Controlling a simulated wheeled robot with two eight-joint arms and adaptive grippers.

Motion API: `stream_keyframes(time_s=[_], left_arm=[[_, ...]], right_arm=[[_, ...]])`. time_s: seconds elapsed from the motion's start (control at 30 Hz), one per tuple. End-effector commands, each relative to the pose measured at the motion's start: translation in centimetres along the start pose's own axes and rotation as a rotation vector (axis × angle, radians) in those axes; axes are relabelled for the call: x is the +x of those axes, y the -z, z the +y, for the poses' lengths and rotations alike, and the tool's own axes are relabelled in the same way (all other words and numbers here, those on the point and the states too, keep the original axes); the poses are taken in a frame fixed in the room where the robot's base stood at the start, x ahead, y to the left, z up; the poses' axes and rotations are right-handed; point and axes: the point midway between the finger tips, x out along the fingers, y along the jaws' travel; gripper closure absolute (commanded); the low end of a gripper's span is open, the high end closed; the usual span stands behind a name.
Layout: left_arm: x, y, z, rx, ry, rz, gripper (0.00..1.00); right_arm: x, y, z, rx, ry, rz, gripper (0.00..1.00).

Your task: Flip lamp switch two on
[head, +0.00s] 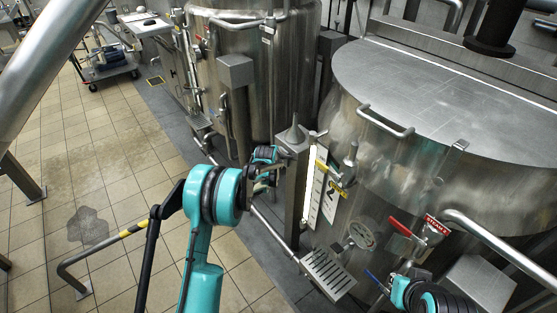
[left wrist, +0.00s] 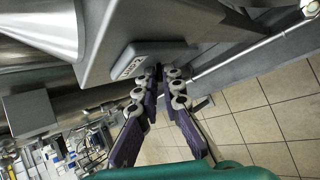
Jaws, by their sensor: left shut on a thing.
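My left gripper (head: 272,172) is at the grey post box (head: 293,146) beside the right-hand mixer. In the left wrist view its dark fingers (left wrist: 160,78) come together at a grey housing with a labelled plate (left wrist: 131,66). The gripper is shut on a small part there, which the fingers hide; it appears to be the lamp switch. A panel with a "2" (head: 331,188) is on the mixer just right of the post. Part of my right arm, near its wrist (head: 402,291), shows at the bottom right; its fingers cannot be made out clearly.
The large steel mixer (head: 440,95) fills the right, with a red handle (head: 400,227) and a slotted tray (head: 328,271) on its front. A second steel vessel (head: 275,75) stands behind. The tiled floor (head: 100,135) is mostly clear.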

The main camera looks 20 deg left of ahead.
Motion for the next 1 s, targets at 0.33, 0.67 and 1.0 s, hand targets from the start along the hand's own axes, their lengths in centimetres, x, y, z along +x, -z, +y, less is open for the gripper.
stream_keyframes(time_s=[0.33, 0.67, 1.0], left_arm=[[0.0, -0.1, 0.0, 0.0, -0.002, -0.002, 0.72], [-3.3, -0.1, 0.0, 0.0, -0.001, -0.002, 0.72], [-10.1, -0.1, 0.0, 0.001, -0.001, -0.002, 0.72]], right_arm=[[0.0, 0.0, 0.0, 0.0, 0.0, 0.0, 1.0], [0.0, 0.0, 0.0, 0.0, 0.0, 0.0, 1.0], [0.0, 0.0, 0.0, 0.0, 0.0, 0.0, 1.0]])
